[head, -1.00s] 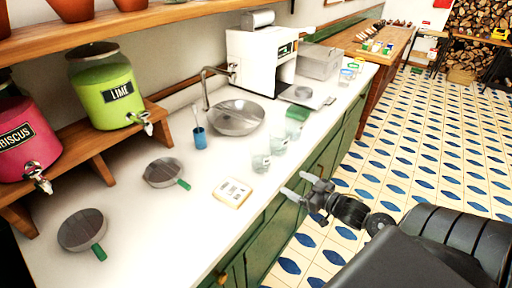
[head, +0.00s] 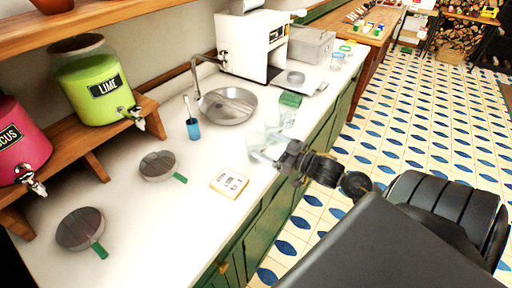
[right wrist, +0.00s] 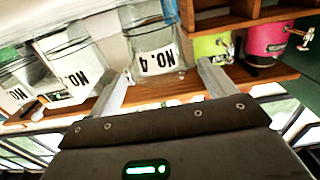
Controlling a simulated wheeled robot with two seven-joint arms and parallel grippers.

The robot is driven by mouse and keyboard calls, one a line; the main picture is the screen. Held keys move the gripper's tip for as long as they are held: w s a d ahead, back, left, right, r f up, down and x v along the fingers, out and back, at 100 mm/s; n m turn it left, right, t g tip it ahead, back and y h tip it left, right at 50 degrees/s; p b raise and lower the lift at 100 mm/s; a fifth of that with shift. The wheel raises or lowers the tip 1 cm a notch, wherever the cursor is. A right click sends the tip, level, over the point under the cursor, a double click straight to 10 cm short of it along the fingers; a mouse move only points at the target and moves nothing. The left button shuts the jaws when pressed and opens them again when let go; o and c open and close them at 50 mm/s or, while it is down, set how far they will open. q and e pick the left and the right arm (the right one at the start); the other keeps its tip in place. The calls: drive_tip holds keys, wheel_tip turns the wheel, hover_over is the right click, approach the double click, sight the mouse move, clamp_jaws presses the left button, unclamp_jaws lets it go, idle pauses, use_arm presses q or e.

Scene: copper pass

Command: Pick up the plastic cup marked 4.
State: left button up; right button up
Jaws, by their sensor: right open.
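Whether the fingers touch a cup I cannot tell. My left gripper is out of view.
A marked card (head: 229,182) lies on the counter near the gripper. A white machine (head: 250,45) stands behind.

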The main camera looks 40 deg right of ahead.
sight(247, 135)
drive_tip(key=shift+w+r, duration=0.15)
drive_tip(key=p+x, duration=0.2)
drive_tip(key=x, duration=0.3)
drive_tip(key=c, duration=0.7)
